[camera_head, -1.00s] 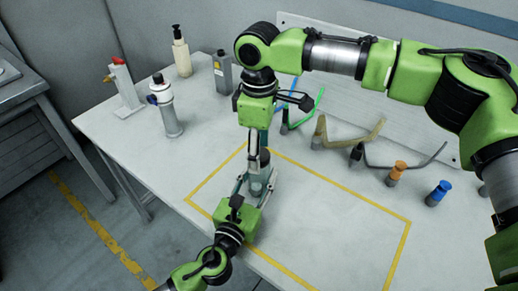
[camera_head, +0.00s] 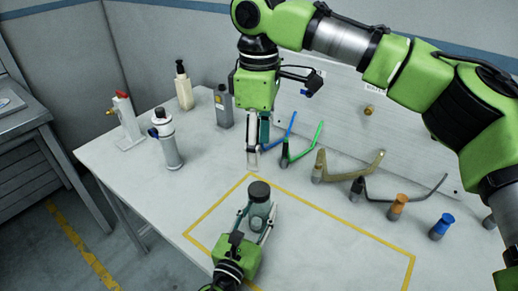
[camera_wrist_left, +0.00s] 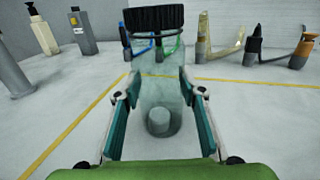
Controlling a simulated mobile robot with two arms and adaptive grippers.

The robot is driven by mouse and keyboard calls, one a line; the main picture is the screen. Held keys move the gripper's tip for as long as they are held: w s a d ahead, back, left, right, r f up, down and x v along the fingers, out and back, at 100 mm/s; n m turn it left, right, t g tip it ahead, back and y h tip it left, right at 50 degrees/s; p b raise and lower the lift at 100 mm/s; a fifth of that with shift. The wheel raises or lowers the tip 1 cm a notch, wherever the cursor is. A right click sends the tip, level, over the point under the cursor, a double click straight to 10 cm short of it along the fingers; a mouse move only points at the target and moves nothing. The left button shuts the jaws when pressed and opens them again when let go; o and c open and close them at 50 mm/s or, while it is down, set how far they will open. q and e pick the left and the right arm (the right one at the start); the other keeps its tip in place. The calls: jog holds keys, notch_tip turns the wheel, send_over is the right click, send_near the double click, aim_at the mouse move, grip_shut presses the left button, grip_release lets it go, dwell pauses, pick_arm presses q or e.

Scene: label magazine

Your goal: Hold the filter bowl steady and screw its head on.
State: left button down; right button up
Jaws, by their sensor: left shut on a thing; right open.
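The filter bowl (camera_head: 259,210) is a clear, greenish cup standing upright at the left part of the yellow-outlined area. Its black ribbed head (camera_head: 259,190) sits on top of it; I cannot tell how tight the threads are. My left gripper (camera_head: 256,216) is shut around the bowl from the near side. In the left wrist view the bowl (camera_wrist_left: 158,92) stands between the two fingers, with the head (camera_wrist_left: 153,18) above them. My right gripper (camera_head: 258,158) is open and empty, pointing down, above and behind the head and apart from it.
A grey-white cylinder (camera_head: 168,142), a red-topped stand (camera_head: 127,118), a cream pump bottle (camera_head: 184,88) and a grey bottle (camera_head: 223,108) stand at left. Several coloured hooked tools and an orange knob piece (camera_head: 397,205) line the back. The outlined area right of the bowl is clear.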

pick_arm(q)
jog(key=c, duration=1.2)
grip_release()
jog(key=shift+c, duration=0.2)
jog(key=v, duration=1.2)
